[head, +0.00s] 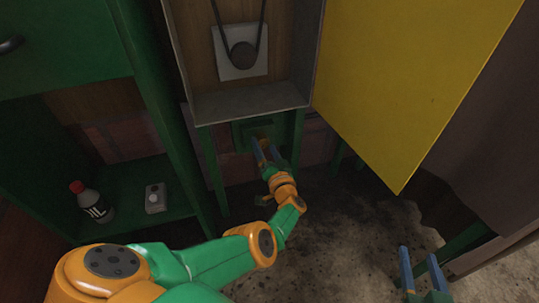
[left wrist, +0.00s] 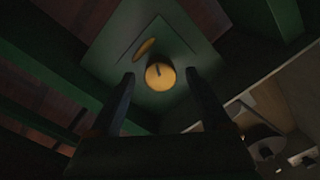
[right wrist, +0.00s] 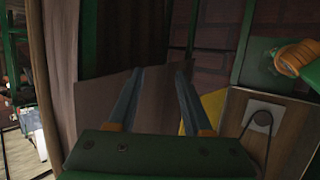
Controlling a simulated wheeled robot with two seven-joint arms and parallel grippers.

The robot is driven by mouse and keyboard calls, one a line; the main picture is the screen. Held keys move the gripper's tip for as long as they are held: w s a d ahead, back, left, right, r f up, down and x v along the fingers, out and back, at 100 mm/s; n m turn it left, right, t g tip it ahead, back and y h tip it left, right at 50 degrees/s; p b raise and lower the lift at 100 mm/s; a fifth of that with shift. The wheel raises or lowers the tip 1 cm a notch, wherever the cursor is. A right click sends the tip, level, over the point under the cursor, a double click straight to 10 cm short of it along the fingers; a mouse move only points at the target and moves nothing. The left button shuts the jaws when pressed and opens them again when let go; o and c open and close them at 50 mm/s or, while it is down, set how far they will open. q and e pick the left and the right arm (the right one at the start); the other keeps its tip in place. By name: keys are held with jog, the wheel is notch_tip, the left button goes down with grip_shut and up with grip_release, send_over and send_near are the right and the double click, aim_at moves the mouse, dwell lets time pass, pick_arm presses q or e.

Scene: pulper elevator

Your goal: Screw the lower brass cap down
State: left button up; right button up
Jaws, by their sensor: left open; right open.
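A round brass cap (left wrist: 160,75) with a dark slot mark sits on a green housing (left wrist: 120,62) in the left wrist view. A second, flatter brass piece (left wrist: 145,46) shows beside it on the same housing. I cannot tell for sure which is the lower cap. My left gripper (left wrist: 160,76) is open, with one finger on each side of the round cap; contact is not visible. In the head view my left gripper (head: 265,152) reaches the green housing (head: 288,130) under the wooden box, largely hiding the brass. My right gripper (head: 420,257) is open and empty, low at the right.
A wooden box with a belt pulley (head: 242,55) stands above the housing. A yellow panel (head: 410,80) hangs to its right. A green shelf at left holds a bottle (head: 92,203) and a small grey box (head: 155,198). Green legs (head: 213,170) flank the left gripper. The floor (head: 345,250) is clear.

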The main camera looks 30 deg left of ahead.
aim_at(264, 145)
pick_arm(q)
jog(key=shift+p+v, duration=0.5)
jog(key=shift+v, duration=0.55)
jog(key=shift+p+v, duration=0.35)
jog(key=shift+v, duration=0.75)
pick_arm(e)
jog(key=s+d+f+g+h, duration=0.2)
jog(key=s+d+f+g, duration=0.1)
jog(key=s+f+g, duration=0.5)
notch_tip(264, 145, down, 2)
jog(key=shift+s+d+f+m, duration=0.15)
jog(key=shift+s+m, duration=0.15)
jog(key=shift+s, duration=0.6)
pick_arm(q)
jog(key=shift+a, duration=0.1)
